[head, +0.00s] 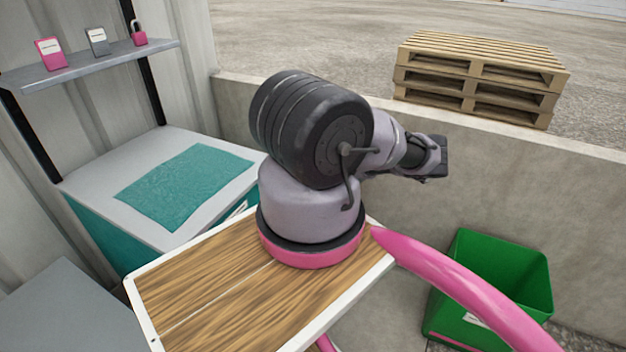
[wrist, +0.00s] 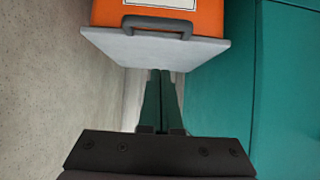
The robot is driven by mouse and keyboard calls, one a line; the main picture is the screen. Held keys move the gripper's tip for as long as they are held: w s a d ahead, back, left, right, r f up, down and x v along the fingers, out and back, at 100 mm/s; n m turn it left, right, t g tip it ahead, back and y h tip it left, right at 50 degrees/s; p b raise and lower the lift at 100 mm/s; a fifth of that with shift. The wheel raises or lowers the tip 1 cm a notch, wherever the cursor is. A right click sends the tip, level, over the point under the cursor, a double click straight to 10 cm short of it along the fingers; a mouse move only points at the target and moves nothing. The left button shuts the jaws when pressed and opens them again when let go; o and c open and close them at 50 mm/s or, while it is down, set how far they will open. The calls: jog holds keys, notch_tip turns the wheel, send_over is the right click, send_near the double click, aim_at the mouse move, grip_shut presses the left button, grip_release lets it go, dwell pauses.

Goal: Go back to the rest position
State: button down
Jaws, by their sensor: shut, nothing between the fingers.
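My gripper (wrist: 161,73) shows in the wrist view, with its two dark green fingers together and nothing between them. It points at a narrow gap below a grey board with a dark handle (wrist: 150,45) and an orange case (wrist: 215,14). The fingers show apart from the teal side at the right. In the head view my arm is folded, its far end reaching to the right in front of the low concrete wall. My fingers cannot be made out there.
A teal cabinet (head: 95,232) with a teal mat (head: 183,185) stands left, under a grey shelf (head: 100,65) with small pink and grey items. A green bin (head: 490,275) stands right, by the concrete wall (head: 550,185). Pallets (head: 475,75) are stacked behind the wall.

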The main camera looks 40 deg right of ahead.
jog(key=s+f, duration=0.1)
jog(key=f, duration=0.1)
jog(key=s+d+f, duration=0.1)
jog(key=s+f, duration=0.1)
jog(key=shift+s+d+f, duration=0.1)
jog(key=shift+s+f, duration=0.15)
